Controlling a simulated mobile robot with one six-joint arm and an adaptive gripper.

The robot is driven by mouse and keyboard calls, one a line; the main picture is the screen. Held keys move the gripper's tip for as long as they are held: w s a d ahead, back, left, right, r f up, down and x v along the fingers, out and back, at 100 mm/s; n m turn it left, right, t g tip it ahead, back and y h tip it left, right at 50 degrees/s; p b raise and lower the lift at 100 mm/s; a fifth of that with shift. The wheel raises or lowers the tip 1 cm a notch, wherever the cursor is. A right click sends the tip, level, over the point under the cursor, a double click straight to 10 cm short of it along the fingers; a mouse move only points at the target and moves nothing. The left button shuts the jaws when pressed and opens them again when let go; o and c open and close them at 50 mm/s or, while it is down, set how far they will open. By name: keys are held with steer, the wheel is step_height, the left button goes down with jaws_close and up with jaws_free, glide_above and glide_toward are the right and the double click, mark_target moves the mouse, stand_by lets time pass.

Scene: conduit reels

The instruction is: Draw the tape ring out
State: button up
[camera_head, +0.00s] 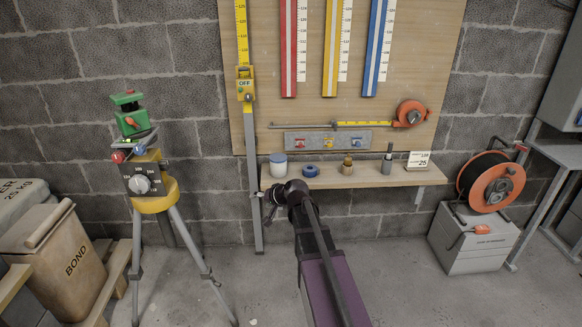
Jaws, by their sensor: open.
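An orange tape reel (411,113) is mounted on the wooden board at the right. Its yellow tape (365,124) runs left along a thin grey rail (298,126). A small dark end piece (335,124) sits at the tape's left end; I take it for the tape ring, but it is too small to make out clearly. My gripper (268,203) is open, at the left end of the shelf, below and left of the tape end and apart from it. My arm partly hides the gripper, and its fingers are small and dark here.
The wooden shelf (400,177) holds a white-lidded jar (278,166), a blue roll (311,170) and other small items. A tripod (150,195) stands at the left. A cable reel (490,182) sits on a grey box (470,245) at the right. Floor between is clear.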

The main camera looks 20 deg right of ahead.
steer(key=s+a+f+n+g+h, duration=0.1)
steer(key=s+a+f+n+g, duration=0.1)
steer(key=s, duration=0.6)
steer(key=s+a+f+n+g+h, duration=0.2)
steer(key=s+a+f+g, duration=0.1)
steer(key=s, duration=0.5)
steer(key=s+a+f+n+g+h, duration=0.1)
steer(key=s+a+f+g+h, duration=0.1)
steer(key=s, duration=0.6)
steer(key=a+g, duration=0.1)
steer(key=g, duration=0.1)
steer(key=shift+f+n+g, duration=0.25)
steer(key=shift+n+g, duration=0.05)
steer(key=shift+n, duration=0.1)
steer(key=c, duration=0.4)
steer(key=shift+o, duration=0.2)
